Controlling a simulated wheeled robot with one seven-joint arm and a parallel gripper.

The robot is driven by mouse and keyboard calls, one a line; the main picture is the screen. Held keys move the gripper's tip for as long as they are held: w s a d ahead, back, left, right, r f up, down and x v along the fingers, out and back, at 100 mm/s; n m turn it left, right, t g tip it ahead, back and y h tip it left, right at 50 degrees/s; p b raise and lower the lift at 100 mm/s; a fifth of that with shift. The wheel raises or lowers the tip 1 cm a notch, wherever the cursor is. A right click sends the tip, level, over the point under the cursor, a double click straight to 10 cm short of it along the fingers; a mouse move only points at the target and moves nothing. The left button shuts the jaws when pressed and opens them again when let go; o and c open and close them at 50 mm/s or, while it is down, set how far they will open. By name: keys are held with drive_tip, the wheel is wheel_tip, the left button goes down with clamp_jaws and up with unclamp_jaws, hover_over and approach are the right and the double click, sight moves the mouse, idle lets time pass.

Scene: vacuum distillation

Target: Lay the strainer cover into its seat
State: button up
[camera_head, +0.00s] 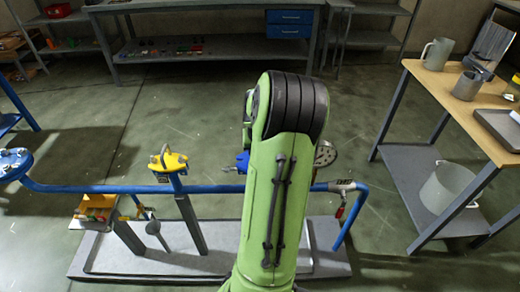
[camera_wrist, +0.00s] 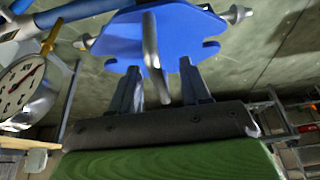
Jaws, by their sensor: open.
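A blue slotted plate with a grey bar handle, which looks like the strainer cover (camera_wrist: 185,25), fills the upper middle of the wrist view. My gripper (camera_wrist: 160,70) is open just in front of it. The grey handle (camera_wrist: 151,45) shows between the two fingers; I cannot tell whether either touches it. Grey bolt ends (camera_wrist: 240,13) show beside the plate. In the head view a blue part (camera_head: 243,161) shows beside my green arm, which hides my gripper and most of that spot. I cannot tell whether the plate is in its seat.
A dial gauge (camera_wrist: 22,90) is close at the left of the wrist view. A blue pipe (camera_head: 100,188) runs across the skid, with a yellow handled fitting (camera_head: 168,164) on it. A wooden-topped table (camera_head: 450,85) with metal vessels stands right.

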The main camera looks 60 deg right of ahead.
drive_tip(key=p+v, duration=0.5)
drive_tip(key=v, duration=1)
drive_tip(key=shift+r, duration=0.4)
drive_tip(key=shift+a, duration=0.15)
